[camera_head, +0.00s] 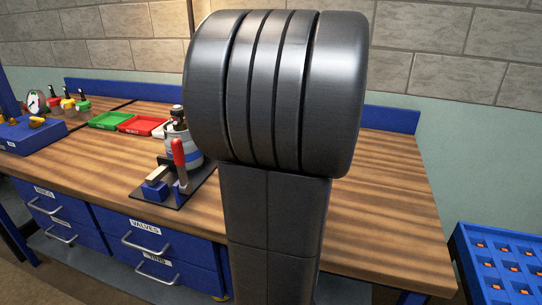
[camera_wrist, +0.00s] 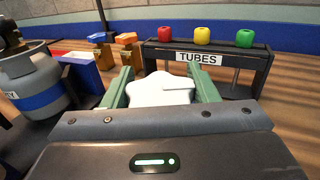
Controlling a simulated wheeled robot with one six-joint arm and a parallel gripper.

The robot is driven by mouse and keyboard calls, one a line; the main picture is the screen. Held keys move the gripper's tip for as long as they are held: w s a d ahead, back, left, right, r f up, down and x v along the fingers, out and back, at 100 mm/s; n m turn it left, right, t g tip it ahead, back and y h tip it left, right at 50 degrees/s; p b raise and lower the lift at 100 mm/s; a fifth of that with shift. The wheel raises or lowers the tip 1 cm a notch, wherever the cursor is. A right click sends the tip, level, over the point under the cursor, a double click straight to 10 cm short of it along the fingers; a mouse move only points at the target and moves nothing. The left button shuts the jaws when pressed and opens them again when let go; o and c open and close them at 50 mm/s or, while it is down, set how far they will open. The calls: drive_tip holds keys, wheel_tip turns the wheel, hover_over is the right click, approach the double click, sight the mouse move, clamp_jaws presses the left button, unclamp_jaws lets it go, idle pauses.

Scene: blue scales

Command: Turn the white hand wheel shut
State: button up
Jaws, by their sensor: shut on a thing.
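The white hand wheel (camera_wrist: 160,92) shows in the wrist view, low in the middle, with several rounded lobes and a raised ridge on top. My gripper (camera_wrist: 162,84) has its two green fingers on the left and right sides of the wheel, shut on it. What is under the wheel is hidden by my gripper's body. In the head view my own dark arm covers the middle, and neither the wheel nor my gripper shows.
A dark rack labelled TUBES (camera_wrist: 253,67) with red, yellow and green tops stands just behind the wheel. A grey cylinder with a blue band (camera_wrist: 38,82) is close on the left. A red-handled clamp (camera_head: 179,155) stands near the wooden bench's (camera_head: 110,180) front edge.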

drive_tip(key=shift+d+f+m+h+b, duration=0.15)
drive_tip(key=shift+m+h+b, duration=0.25)
drive_tip(key=shift+b, duration=1.1)
drive_tip(key=shift+a+f+m+h+b, duration=0.15)
drive_tip(key=shift+h+b, duration=0.45)
drive_tip(key=shift+b, duration=0.9)
drive_tip(key=shift+d+r+m+h+b, duration=0.15)
drive_tip(key=shift+r+m+h+b, duration=0.3)
drive_tip(key=shift+b, duration=1.35)
drive_tip(key=shift+f, duration=0.15)
drive_tip(key=o, duration=1)
drive_tip(key=shift+c, duration=0.2)
drive_tip(key=shift+s, duration=0.1)
